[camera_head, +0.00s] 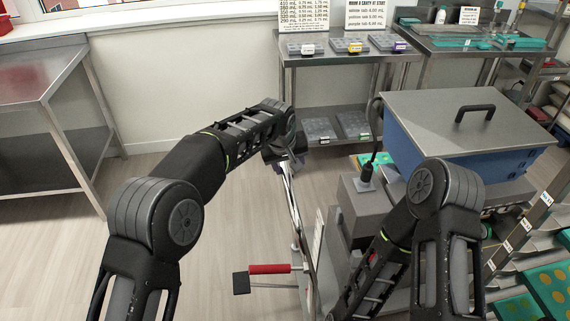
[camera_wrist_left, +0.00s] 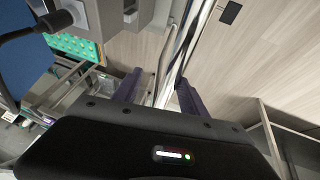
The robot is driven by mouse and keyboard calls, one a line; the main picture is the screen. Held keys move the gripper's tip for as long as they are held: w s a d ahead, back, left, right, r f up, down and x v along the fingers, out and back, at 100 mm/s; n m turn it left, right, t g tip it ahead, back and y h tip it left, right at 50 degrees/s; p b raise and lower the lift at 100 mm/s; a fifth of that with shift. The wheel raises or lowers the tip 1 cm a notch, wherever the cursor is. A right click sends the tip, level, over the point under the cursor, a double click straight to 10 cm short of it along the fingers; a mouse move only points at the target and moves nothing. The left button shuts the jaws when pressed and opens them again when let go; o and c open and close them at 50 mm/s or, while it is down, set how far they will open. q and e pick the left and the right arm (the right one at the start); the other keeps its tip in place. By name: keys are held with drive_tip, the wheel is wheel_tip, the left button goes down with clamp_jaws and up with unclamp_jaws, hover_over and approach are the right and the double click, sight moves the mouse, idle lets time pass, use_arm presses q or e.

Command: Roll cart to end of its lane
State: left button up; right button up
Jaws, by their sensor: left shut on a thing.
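My left gripper (camera_head: 284,160) is shut on a thin upright steel handle bar (camera_head: 291,192). In the left wrist view the bar (camera_wrist_left: 166,62) runs between the two dark purple fingers of my left gripper (camera_wrist_left: 160,92). The bar stands at the left side of the grey machine (camera_head: 350,205), which has a blue hopper (camera_head: 403,150) with a steel lid. I cannot make out the cart's base or wheels, nor the end of its lane. My right arm comes in at the lower right and its gripper is out of view.
A red-gripped lever (camera_head: 268,269) with a dark pad sticks out left near the floor. A steel table (camera_head: 45,75) stands at left and a steel shelf bench (camera_head: 345,58) behind. Racks of coloured trays (camera_head: 545,290) are at right. Wooden floor (camera_head: 190,255) is open at left.

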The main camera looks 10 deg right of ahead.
use_arm(q)
drive_tip(key=shift+a+r, duration=0.2)
drive_tip(key=v, duration=0.3)
drive_tip(key=b+v, duration=0.1)
drive_tip(key=v, duration=0.3)
drive_tip(key=shift+s+r, duration=0.2)
drive_tip(key=shift+r, duration=0.1)
idle(0.3)
